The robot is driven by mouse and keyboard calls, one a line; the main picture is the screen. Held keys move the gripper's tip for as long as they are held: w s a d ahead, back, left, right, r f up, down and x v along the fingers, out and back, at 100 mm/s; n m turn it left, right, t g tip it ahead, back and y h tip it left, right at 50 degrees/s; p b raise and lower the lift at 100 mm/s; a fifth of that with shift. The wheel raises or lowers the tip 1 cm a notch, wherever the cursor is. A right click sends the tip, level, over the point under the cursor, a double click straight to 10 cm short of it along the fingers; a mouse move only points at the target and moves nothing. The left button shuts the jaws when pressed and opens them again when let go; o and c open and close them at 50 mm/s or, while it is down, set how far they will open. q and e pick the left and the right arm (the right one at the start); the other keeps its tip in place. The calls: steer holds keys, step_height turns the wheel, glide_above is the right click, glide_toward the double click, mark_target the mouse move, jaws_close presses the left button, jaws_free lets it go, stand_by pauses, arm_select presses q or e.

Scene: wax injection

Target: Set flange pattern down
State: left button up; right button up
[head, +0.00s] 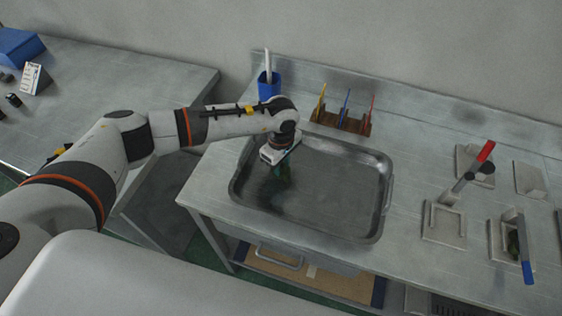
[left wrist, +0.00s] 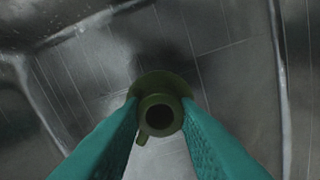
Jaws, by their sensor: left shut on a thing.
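The flange pattern (left wrist: 160,86) is an olive-green round piece with a wide flange, a dark central bore and a small tab at its lower left. My left gripper (left wrist: 159,113) has its two teal fingers shut on it, one on each side. In the head view, my left gripper (head: 279,170) points down inside the left part of a grey metal tray (head: 340,197). The pattern is mostly hidden there by the gripper and dark shadow. I cannot tell whether the pattern touches the tray floor. My right gripper is out of view.
The tray lies on a metal workbench (head: 410,150). Behind it are a blue cup (head: 268,85) and a wooden rack (head: 341,122) with coloured tools. Clamps with a red handle (head: 486,151) and a blue handle (head: 527,272) stand at right. The tray's middle and right are bare.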

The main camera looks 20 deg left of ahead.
arm_select(q)
steer(key=shift+f, duration=0.25)
steer(key=o, duration=0.9)
steer(key=shift+r, duration=0.1)
steer(key=shift+o, duration=0.2)
steer(key=shift+r, duration=0.3)
step_height(320, 180, up, 12)
steer(key=b, duration=0.3)
steer(key=shift+f+b, duration=0.15)
steer(key=shift+b, duration=0.25)
